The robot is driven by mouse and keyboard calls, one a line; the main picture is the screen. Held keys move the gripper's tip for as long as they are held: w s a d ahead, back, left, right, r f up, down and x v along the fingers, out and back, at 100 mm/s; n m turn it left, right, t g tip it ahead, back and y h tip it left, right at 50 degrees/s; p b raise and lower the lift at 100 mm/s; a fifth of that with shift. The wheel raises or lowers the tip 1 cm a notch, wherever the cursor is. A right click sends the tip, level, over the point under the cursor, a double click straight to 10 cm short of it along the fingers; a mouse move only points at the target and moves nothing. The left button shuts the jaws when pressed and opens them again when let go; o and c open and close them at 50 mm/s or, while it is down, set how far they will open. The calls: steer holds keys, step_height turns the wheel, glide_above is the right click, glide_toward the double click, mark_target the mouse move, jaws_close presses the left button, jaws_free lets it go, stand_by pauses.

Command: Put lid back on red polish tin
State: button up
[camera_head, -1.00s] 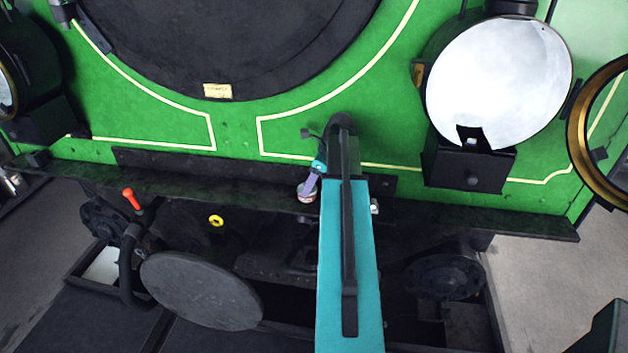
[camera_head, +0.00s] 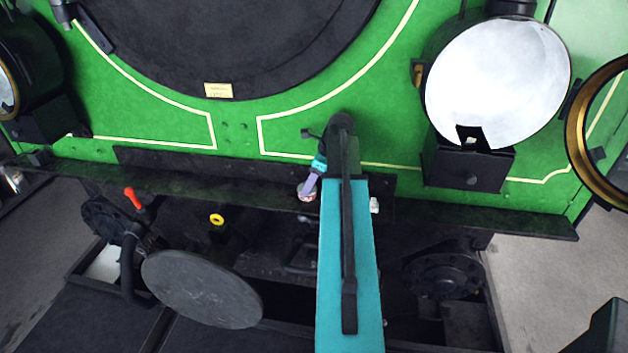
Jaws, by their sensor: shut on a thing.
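A small tin (camera_head: 306,194), whitish with some red showing, sits on the dark ledge (camera_head: 220,184) at the front of the tram, just left of my arm. My gripper (camera_head: 309,187) points down and left onto it, with its pale purple fingers at the tin's top. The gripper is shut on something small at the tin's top. It is too small to make out, and I cannot tell whether the lid is in the fingers or lies on the tin. A small whitish round thing (camera_head: 374,205) stands on the ledge just right of my arm.
The green tram front (camera_head: 235,140) rises behind the ledge. A large lamp (camera_head: 497,85) stands at right, with a brass ring (camera_head: 590,130) beside it. Below are a round buffer plate (camera_head: 201,289), a red-tipped hose (camera_head: 132,199) and a yellow ring (camera_head: 217,219). The ledge's left stretch looks clear.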

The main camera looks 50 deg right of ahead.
steer(key=shift+w+p, duration=0.1)
steer(key=shift+p, duration=0.2)
stand_by(0.6)
steer(key=o, duration=1.1)
steer(key=shift+d+r, duration=0.1)
steer(key=shift+c, duration=1)
steer(key=shift+o, duration=0.5)
steer(key=shift+o, duration=0.2)
steer(key=shift+r, duration=0.1)
